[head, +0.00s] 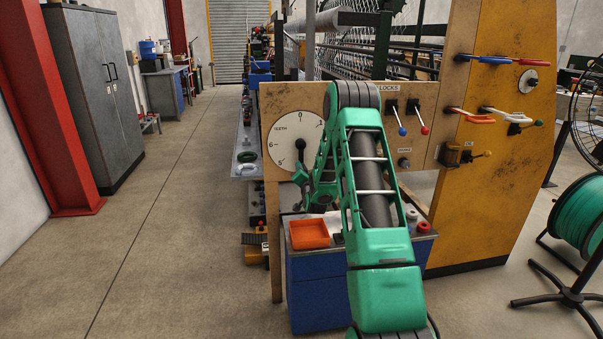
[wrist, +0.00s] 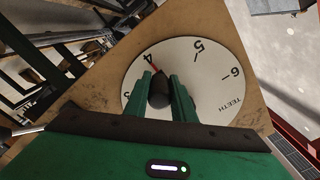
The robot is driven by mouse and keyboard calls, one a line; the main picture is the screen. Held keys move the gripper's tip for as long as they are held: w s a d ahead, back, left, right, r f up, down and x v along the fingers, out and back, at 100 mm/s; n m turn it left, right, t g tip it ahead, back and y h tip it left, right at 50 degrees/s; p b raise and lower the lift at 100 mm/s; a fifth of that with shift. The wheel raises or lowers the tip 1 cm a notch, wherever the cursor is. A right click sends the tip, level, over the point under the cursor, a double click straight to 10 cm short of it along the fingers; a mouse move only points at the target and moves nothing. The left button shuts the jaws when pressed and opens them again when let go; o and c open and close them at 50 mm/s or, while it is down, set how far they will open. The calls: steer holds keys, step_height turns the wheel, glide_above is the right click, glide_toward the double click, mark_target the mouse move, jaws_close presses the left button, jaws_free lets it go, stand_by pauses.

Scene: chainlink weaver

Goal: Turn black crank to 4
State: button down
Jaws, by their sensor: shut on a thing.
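The round white dial (head: 284,139), marked TEETH, is on the wooden panel's left end. In the wrist view the dial (wrist: 214,80) shows the numbers 4, 5 and 6, with a partly hidden 3. My gripper (wrist: 162,88) is shut on the black crank (wrist: 159,94), with a green finger on each side of its rounded knob. A red pointer mark (wrist: 154,67) beyond the knob lies close to the 4. In the head view a dark part of the crank (head: 301,155) shows at the dial's right side; my arm hides much nearby.
Levers with blue (head: 402,131) and red (head: 424,130) knobs are right of my arm on the panel. An orange tray (head: 309,233) sits on the blue cabinet (head: 317,291) below. The floor (head: 180,240) to the left is clear.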

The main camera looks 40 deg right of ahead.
steer(key=c, duration=1.5)
jaws_free()
steer(key=shift+s, duration=0.15)
steer(key=v, duration=1)
steer(key=shift+s+a, duration=0.15)
steer(key=shift+a, duration=0.25)
steer(key=s+a+r+n+g+y, duration=0.4)
steer(key=s+a+n+g, duration=0.15)
steer(key=s+a, duration=0.2)
steer(key=s+a+r+n+g+y, duration=0.1)
steer(key=s+a+g, duration=0.2)
steer(key=s, duration=0.9)
steer(key=s+a+r+n+g+y, duration=0.1)
steer(key=s+a+r+g+y, duration=0.1)
steer(key=s+a, duration=0.6)
steer(key=s+a+r+n+g+y, duration=0.1)
steer(key=s+a+g, duration=0.4)
steer(key=s, duration=1.1)
steer(key=shift+s+a+r+y, duration=0.15)
steer(key=shift+s+r+y, duration=0.15)
steer(key=shift+y, duration=0.3)
steer(key=shift+c, duration=0.6)
